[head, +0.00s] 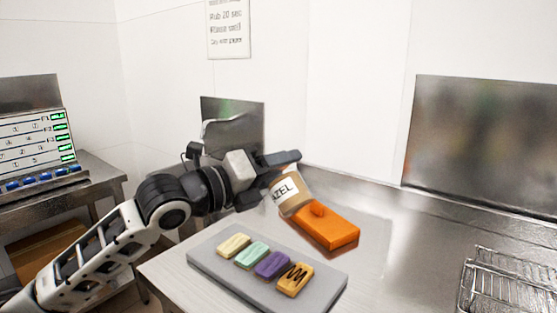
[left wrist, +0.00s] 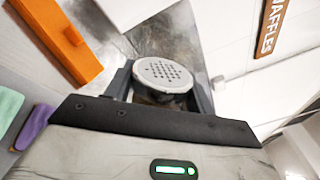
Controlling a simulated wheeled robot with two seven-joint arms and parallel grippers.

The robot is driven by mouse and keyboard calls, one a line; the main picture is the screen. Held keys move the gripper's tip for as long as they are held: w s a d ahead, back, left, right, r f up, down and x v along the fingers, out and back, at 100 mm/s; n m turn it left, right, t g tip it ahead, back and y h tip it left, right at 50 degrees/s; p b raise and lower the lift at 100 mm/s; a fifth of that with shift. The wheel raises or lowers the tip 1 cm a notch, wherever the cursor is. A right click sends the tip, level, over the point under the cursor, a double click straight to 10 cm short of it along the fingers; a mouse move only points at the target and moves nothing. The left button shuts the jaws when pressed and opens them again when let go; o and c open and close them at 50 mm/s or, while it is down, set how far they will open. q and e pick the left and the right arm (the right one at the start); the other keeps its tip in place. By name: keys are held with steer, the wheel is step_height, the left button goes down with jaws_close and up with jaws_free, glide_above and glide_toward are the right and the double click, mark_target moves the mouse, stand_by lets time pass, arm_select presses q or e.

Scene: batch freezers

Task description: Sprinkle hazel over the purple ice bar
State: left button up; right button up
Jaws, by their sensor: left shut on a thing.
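The purple ice bar (head: 272,265) lies on a grey tray (head: 222,275) in a row between a mint green bar (head: 252,254) and an orange bar with dark zigzag lines (head: 296,279). Its edge also shows at the left of the left wrist view (left wrist: 36,126). My left gripper (head: 277,178) is shut on the hazel shaker (head: 289,190), a jar with a tan filling and a white label. The jar is tilted, above and behind the tray. Its perforated lid (left wrist: 163,75) shows in the left wrist view. My right gripper is not in view.
An orange block with a knob (head: 327,226) lies on the steel counter behind the tray, close to the jar. A cream bar (head: 233,245) is at the tray's left end. A wire rack (head: 495,285) stands at the right. The counter between is clear.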

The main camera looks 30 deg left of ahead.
arm_select(q)
steer(key=f+n, duration=0.6)
steer(key=f, duration=0.1)
steer(key=f+n, duration=0.3)
steer(key=f, duration=0.1)
steer(key=shift+d+p, duration=0.25)
steer(key=shift+p, duration=0.05)
steer(key=shift+f+n, duration=0.35)
steer(key=shift+n, duration=0.45)
steer(key=n, duration=0.1)
steer(key=f+n, duration=0.1)
steer(key=n, duration=0.1)
steer(key=shift+a, duration=0.15)
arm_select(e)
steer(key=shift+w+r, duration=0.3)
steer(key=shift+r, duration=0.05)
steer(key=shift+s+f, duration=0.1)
